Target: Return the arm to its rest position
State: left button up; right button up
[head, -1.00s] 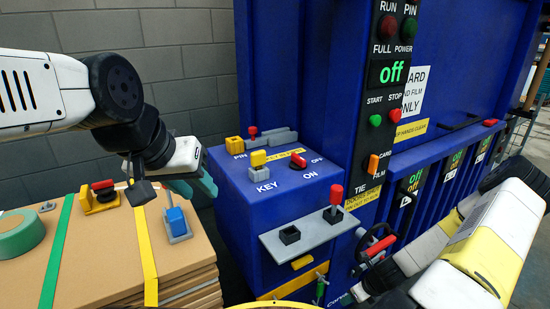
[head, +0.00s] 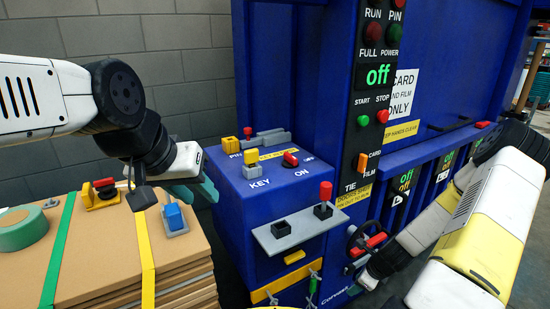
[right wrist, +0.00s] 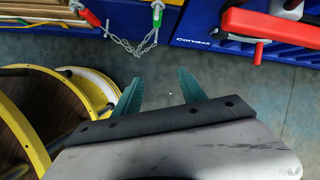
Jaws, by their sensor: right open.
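My left gripper (head: 207,190), with teal fingers, hangs over the gap between the cardboard stack and the blue machine's key box. Only part of its fingers shows, so its opening cannot be judged. My right arm comes in from the right in the head view, in front of the machine; its fingers are hidden there. In the right wrist view my right gripper (right wrist: 160,92) is open, its two teal fingers apart with nothing between them, above the grey floor. The blue machine (head: 280,60) stands in the middle, its display reading "off".
A cardboard stack (head: 105,262) with green and yellow straps stands at left. A grey shelf (head: 300,232) with a red-knobbed lever (head: 325,195) juts from the machine. The right wrist view shows a yellow-rimmed reel (right wrist: 75,85), a chain (right wrist: 130,45) and a red handle (right wrist: 275,25).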

jog(key=w+a+r+n, duration=0.1)
jog(key=a+r+n, duration=0.2)
jog(key=r+n, duration=0.75)
jog(key=a+r+n, duration=0.3)
jog(key=r+n, duration=0.1)
jog(key=r, duration=1.4)
jog(key=s+a+r+n+t, duration=0.1)
jog(key=s+a+r+n, duration=0.2)
jog(key=s+r+n, duration=0.3)
jog(key=s+a+r+n+t, duration=0.1)
jog(key=s+a+r+n, duration=0.2)
jog(key=s+r+n, duration=0.3)
jog(key=s+r, duration=0.4)
jog(key=r, duration=0.2)
jog(key=shift+s+a, duration=0.15)
jog(key=shift+a, duration=0.25)
